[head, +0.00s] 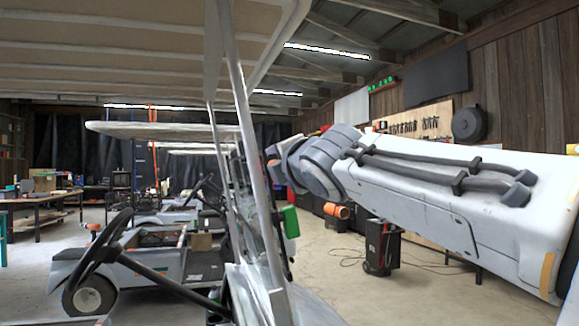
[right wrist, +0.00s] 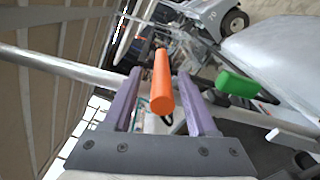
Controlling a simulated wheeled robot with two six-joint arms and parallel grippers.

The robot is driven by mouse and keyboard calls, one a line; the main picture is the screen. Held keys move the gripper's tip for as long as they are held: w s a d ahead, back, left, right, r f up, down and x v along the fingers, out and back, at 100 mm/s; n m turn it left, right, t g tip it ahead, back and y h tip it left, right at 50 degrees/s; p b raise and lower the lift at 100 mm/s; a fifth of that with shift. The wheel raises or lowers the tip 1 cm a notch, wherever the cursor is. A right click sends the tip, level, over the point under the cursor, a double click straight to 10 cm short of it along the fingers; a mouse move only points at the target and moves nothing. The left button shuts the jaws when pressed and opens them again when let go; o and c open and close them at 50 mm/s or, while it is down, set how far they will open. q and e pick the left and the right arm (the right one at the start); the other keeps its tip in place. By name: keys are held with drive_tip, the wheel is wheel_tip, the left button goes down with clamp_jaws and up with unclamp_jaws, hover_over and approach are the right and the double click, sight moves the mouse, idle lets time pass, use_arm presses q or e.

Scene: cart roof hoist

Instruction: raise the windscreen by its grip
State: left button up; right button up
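The orange cylindrical grip (right wrist: 162,85) points toward the camera in the right wrist view. My right gripper (right wrist: 159,72) has its two purple fingers apart, one on each side of the grip, with a gap showing on both sides. In the head view my right arm reaches in from the right, and the gripper (head: 272,165) is mostly hidden by its own wrist. The windscreen (head: 243,205) seems to be the see-through panel by the cart's white front post; its edges are hard to make out. My left gripper is not in view.
A green block (head: 290,221) sits by the post and also shows in the right wrist view (right wrist: 237,84). The cart's pale roof (head: 120,40) spans the upper left. A black steering wheel (head: 108,245) is at lower left. Open floor (head: 350,285) lies right of the cart.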

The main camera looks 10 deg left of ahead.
drive_tip(key=b+v, duration=0.2)
drive_tip(key=v, duration=0.8)
drive_tip(key=shift+s, duration=0.2)
drive_tip(key=shift+d+f, duration=0.1)
